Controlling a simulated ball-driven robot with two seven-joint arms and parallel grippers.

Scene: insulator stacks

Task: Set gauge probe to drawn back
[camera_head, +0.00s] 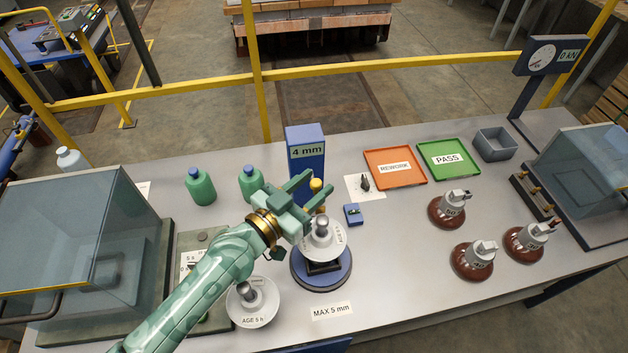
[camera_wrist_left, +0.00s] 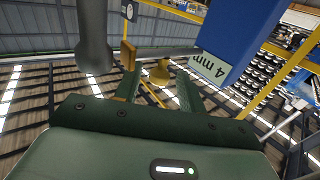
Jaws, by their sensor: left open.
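The gauge is a blue column (camera_head: 306,152) with a display reading "4 mm"; the display also shows in the left wrist view (camera_wrist_left: 208,68). Its yellow probe knob (camera_head: 317,184) sits in front of the column, above a white disc insulator (camera_head: 324,240) standing on the round blue base (camera_head: 320,277). My left gripper (camera_head: 314,187) is open at the knob's height. My right gripper is out of view.
A small blue box (camera_head: 353,214), the orange REWORK tray (camera_head: 395,168) and the green PASS tray (camera_head: 449,160) are to the right. Brown insulators (camera_head: 471,261) stand at the right front.

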